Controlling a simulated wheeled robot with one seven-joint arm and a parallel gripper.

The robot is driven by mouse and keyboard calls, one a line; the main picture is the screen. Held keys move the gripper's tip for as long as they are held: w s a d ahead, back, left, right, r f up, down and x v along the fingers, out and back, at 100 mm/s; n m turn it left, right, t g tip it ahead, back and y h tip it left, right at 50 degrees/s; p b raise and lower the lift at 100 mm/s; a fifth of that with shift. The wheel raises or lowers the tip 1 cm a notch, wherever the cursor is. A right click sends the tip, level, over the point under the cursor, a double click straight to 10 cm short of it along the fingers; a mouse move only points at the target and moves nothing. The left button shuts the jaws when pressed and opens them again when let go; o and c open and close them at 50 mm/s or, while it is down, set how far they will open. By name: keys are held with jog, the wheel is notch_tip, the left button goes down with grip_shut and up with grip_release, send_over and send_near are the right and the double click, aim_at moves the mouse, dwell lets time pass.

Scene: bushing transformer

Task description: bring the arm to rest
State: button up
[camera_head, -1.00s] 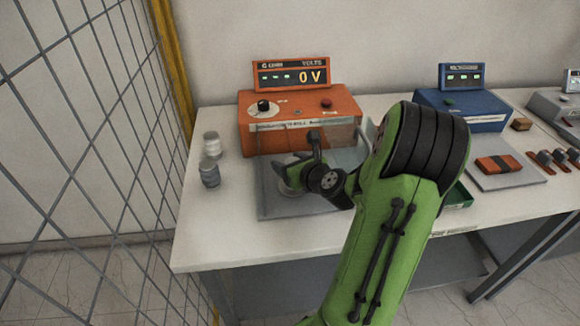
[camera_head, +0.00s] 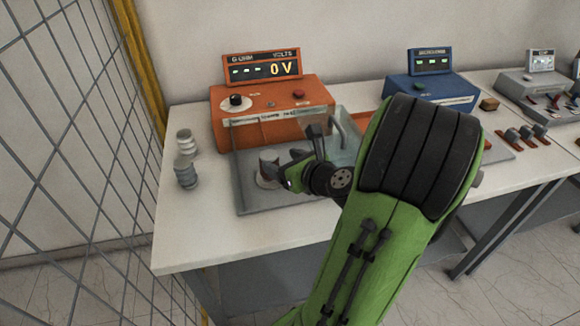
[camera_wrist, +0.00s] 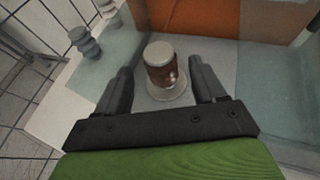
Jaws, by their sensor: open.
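My green arm reaches over the white table from the lower right in the head view. My gripper (camera_wrist: 160,97) is open and empty in the wrist view, its two dark fingers apart. A brown bushing with a pale cap (camera_wrist: 161,68) stands upright on a light round base beyond and between the fingers, seemingly apart from them. In the head view the bushing (camera_head: 268,165) is partly hidden by my gripper (camera_head: 292,175). It stands on the grey tray (camera_head: 250,198) in front of the orange tester (camera_head: 262,130), whose display (camera_head: 262,68) reads 0 V.
A clear shield (camera_head: 345,135) with a handle stands around the tray. A blue instrument (camera_head: 430,92) and a grey one (camera_head: 540,95) are to the right. A mesh fence (camera_head: 70,150) borders the left side.

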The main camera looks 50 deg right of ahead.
jog(key=b+v, duration=0.1)
jog(key=v, duration=0.2)
jog(key=shift+a+f, duration=0.1)
dwell(0.4)
